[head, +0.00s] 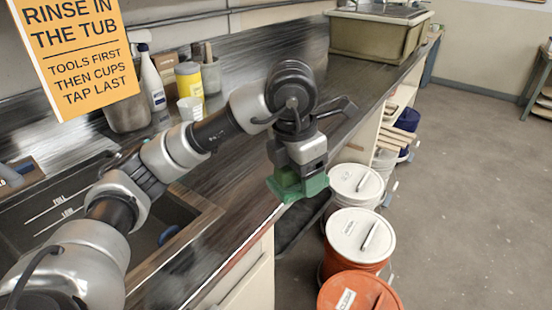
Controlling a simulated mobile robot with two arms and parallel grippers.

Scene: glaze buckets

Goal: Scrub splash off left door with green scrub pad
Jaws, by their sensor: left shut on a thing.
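My left gripper (300,168) is shut on the green scrub pad (288,189). It holds the pad at the counter's front edge, fingers pointing down; I cannot tell whether the pad touches anything. A cream cabinet front (254,284) shows below the counter edge at the bottom of the head view, seen steeply from above. It may be the left door, but its face is mostly out of sight. No splash can be made out. My right gripper is not in view.
Lidded buckets stand on the floor right of the cabinet: white (348,183), white-lidded orange (345,243) and orange (338,300). The dark counter (255,150) carries a tub (372,38), a spray bottle (150,80) and a yellow container (188,78). Floor at right is clear.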

